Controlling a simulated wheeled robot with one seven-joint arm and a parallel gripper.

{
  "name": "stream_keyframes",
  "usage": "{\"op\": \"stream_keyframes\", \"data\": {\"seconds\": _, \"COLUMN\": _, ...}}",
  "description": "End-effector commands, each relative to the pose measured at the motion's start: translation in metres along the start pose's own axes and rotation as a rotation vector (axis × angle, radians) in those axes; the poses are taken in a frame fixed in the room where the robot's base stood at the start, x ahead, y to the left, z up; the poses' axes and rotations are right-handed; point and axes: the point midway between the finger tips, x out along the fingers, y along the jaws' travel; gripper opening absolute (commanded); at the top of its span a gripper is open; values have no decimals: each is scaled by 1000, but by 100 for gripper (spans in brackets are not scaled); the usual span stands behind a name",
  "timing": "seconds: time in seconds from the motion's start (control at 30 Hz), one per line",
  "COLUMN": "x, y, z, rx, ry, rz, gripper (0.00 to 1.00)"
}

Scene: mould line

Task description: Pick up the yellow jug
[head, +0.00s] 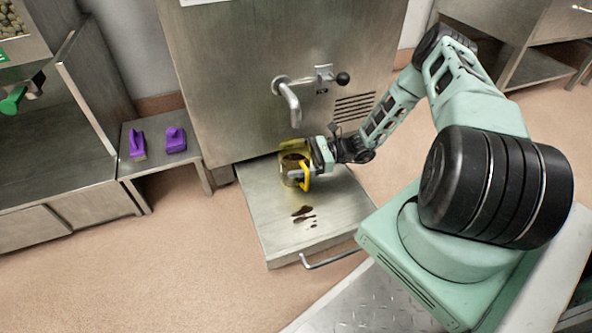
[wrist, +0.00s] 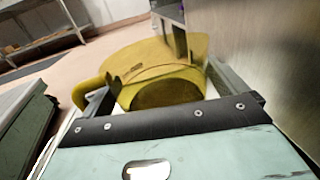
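The yellow jug (head: 291,161) stands upright on the metal shelf (head: 262,214) under the machine's spout. Its yellow handle (head: 306,180) faces the front right, and its inside looks dark. My gripper (head: 302,170) is at the jug's right side, partly covering it. In the wrist view the jug (wrist: 160,62) fills the space between my widely spread fingers (wrist: 158,85), one on either side of its body. The handle also shows there (wrist: 86,92), at the left finger. I cannot tell whether the fingers press on the jug.
The machine's spout (head: 291,102) hangs above the jug, with its front panel close behind. Dark spilled spots (head: 303,213) lie on the shelf in front. A handle bar (head: 335,260) juts from the shelf's front edge. Two purple objects (head: 137,143) (head: 176,139) stand on a low side table.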

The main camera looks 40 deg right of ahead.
Motion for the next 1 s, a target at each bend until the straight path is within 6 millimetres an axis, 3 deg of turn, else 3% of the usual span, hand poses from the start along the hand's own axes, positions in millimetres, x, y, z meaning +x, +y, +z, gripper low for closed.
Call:
{"op": "stream_keyframes", "data": {"seconds": 0.03, "x": 0, "y": 0, "z": 0, "rx": 0, "ry": 0, "rz": 0, "gripper": 83}}
{"op": "stream_keyframes", "data": {"seconds": 0.2, "x": 0, "y": 0, "z": 1, "rx": 0, "ry": -3, "rz": 0, "gripper": 39}}
{"op": "stream_keyframes", "data": {"seconds": 0.57, "x": 0, "y": 0, "z": 5, "rx": 0, "ry": -2, "rz": 0, "gripper": 39}}
{"op": "stream_keyframes", "data": {"seconds": 1.0, "x": -3, "y": -1, "z": 42, "rx": 0, "ry": -2, "rz": -2, "gripper": 39}}
